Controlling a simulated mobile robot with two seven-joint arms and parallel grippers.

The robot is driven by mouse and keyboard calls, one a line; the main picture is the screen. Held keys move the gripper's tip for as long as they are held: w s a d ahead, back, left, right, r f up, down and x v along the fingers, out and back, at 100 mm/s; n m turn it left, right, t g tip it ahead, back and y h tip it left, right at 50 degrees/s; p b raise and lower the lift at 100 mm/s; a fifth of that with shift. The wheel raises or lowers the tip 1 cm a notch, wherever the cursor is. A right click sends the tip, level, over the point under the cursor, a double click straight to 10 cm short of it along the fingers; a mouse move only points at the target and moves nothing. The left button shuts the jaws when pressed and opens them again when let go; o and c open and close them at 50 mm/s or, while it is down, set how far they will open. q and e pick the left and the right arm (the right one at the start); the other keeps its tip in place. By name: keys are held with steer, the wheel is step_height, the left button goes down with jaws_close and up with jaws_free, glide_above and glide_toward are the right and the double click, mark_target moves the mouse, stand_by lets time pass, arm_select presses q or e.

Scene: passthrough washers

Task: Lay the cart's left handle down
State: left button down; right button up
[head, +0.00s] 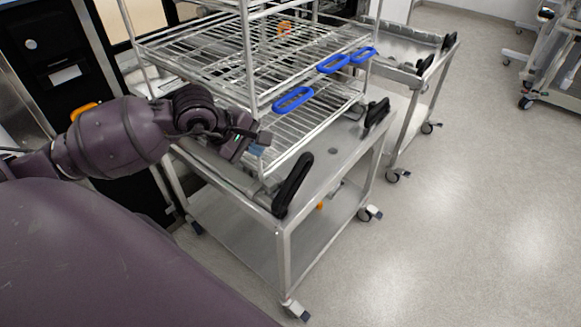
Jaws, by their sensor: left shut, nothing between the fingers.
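The cart (338,170) is a steel table with a lower shelf, standing in the middle of the head view. Its left handle (293,186) is a black loop at the near front corner, sticking up from the cart's edge at a slant. The cart's right handle (377,113) is a similar black loop farther back along the same edge. My left gripper (260,146) is shut and empty. In the picture it is just left of and above the left handle, apart from it, beside the wire rack. My right gripper is not in view.
A wire rack (250,60) with several shelves and blue loops (293,99) stands on the cart. A second cart (400,42) with black handles is behind to the right. Dark machine fronts (65,75) are at left. The floor (470,200) at right is clear.

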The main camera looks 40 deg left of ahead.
arm_select(q)
glide_toward(291, 172)
steer(key=x, duration=0.6)
steer(key=shift+w+d+f, duration=0.15)
steer(key=shift+f, duration=0.15)
steer(key=shift+w+d+f, duration=0.1)
steer(key=shift+w+f, duration=0.05)
steer(key=shift+f, duration=0.15)
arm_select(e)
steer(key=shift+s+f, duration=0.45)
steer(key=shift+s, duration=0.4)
arm_select(q)
steer(key=shift+w, duration=0.1)
